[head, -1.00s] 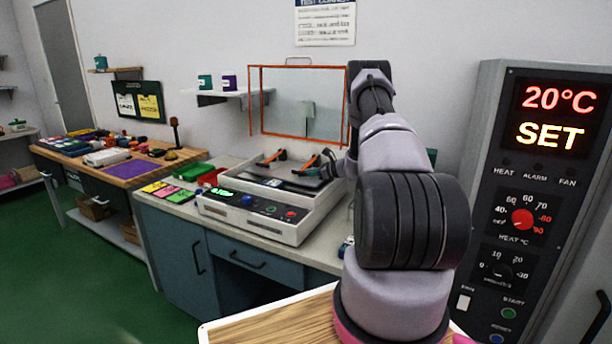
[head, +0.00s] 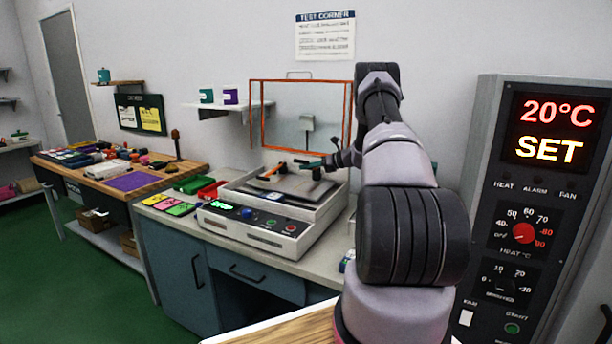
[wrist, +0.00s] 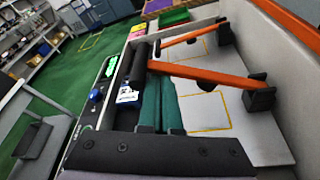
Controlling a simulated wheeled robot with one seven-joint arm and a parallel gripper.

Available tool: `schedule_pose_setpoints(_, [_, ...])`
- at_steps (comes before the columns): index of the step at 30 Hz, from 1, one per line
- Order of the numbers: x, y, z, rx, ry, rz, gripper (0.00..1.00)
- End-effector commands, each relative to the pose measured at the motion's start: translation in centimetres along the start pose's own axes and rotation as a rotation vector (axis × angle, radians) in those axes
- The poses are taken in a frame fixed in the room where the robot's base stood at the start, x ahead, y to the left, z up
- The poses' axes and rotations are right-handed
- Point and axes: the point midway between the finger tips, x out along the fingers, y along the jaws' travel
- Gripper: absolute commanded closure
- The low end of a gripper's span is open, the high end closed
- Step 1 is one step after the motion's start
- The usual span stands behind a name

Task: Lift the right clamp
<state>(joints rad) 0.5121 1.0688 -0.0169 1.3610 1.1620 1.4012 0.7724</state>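The test fixture (head: 262,232) is a white bench unit with a front control panel and a grey top. Its left clamp, an orange bar (head: 272,170), lies low on the top; it also shows farther off in the wrist view (wrist: 192,36). The right clamp (wrist: 205,74) is the nearer orange bar in the wrist view, lying low with a black pivot block at its far end. In the head view it is mostly hidden by my gripper (head: 312,165). My teal fingers (wrist: 160,88) are side by side, seemingly shut with nothing between them, their tips close to the right clamp's near end. Contact is unclear.
An orange-framed clear cover (head: 300,115) stands up behind the fixture. Red (head: 210,190) and green (head: 192,184) trays and coloured cards (head: 168,204) lie to its left. A tall control cabinet (head: 540,200) stands at the right.

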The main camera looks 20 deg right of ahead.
Motion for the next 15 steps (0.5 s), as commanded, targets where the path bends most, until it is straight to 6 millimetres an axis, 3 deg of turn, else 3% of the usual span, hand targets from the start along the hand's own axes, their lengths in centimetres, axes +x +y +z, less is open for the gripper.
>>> schedule_pose_setpoints(15, [-0.6,-0.1,1.8,-0.002,-0.001,0.0,1.0])
